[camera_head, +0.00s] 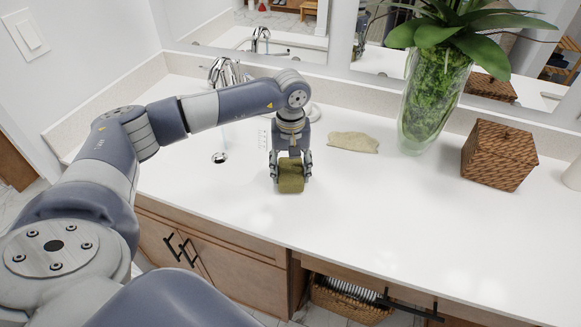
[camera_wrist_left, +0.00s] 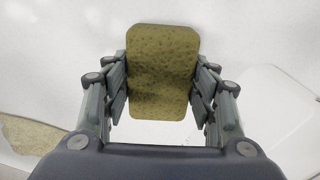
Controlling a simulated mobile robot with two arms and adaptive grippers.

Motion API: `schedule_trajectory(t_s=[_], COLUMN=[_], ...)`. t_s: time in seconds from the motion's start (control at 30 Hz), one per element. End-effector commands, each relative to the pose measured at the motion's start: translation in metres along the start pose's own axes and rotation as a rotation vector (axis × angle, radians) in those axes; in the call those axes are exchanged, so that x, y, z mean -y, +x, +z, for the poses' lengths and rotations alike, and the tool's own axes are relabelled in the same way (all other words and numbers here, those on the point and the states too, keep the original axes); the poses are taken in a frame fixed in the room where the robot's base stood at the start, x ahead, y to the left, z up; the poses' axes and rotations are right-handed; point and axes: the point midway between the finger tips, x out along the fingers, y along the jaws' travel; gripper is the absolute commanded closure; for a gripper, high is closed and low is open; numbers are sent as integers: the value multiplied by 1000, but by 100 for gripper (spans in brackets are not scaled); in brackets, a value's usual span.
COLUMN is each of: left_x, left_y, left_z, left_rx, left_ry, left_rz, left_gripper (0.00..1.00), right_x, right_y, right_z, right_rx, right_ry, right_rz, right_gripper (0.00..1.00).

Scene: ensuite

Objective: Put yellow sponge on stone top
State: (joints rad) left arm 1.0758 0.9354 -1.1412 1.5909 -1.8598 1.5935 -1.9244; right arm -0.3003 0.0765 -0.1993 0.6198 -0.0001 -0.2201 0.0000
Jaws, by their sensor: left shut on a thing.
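The yellow sponge (camera_head: 290,176) is an olive-yellow block with a pitted surface. My left gripper (camera_head: 291,168) is shut on it from both sides, over the white stone top (camera_head: 400,215). In the left wrist view the sponge (camera_wrist_left: 163,72) sits between the two fingers of the gripper (camera_wrist_left: 162,90), its broad face toward the camera. Whether the sponge touches the stone top or is a little above it, I cannot tell. My right gripper is not in view.
A flat beige, irregular piece (camera_head: 353,142) lies right of the gripper. A glass vase with a green plant (camera_head: 433,105) and a wicker box (camera_head: 499,155) stand farther right. A faucet (camera_head: 222,72) and sink are behind my arm. The front right of the counter is clear.

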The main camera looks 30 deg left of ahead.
Motion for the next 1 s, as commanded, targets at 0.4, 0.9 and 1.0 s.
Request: schedule_trajectory(t_s=[0.4,0.9,1.0], left_x=[0,0,-1], left_y=[3,-21,-43], left_z=[0,-1,-1], left_rx=[0,-4,-5], left_ry=[-1,-2,-1], left_rz=[0,3,4], left_gripper=[26,26,26], right_x=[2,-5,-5], right_y=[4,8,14], right_z=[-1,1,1], right_rx=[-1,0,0], right_ry=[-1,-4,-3], right_rz=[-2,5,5], right_gripper=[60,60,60])
